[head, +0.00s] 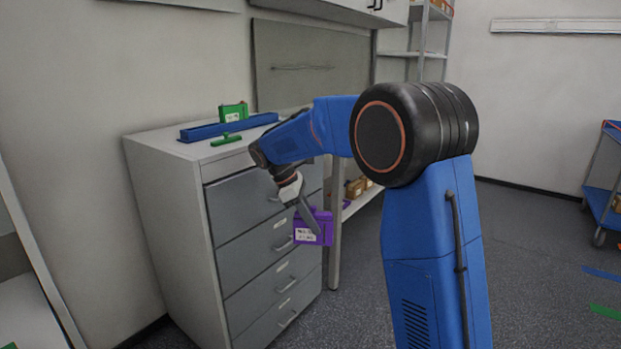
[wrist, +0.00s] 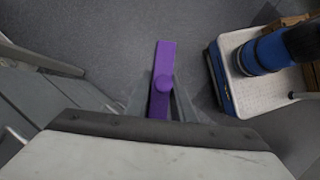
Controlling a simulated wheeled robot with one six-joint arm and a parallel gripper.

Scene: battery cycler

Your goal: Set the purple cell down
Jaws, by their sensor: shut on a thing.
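The purple cell (head: 314,227) is a flat box with a white label, held in front of the grey drawer cabinet in the head view. My gripper (head: 304,212) is shut on it, with the cell hanging below and beside the fingers in the air. In the wrist view the purple cell (wrist: 162,82) shows edge-on between the two fingers of my gripper (wrist: 160,98), with floor below it. Part of the cell is hidden behind a finger in the head view.
The grey drawer cabinet (head: 165,190) carries a blue tray (head: 215,130), a green cell (head: 233,111) and a green T-shaped piece (head: 226,139). Its handles stick out near my gripper. A low shelf with boxes (head: 356,187) stands behind. Grey floor (head: 540,240) is open at right.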

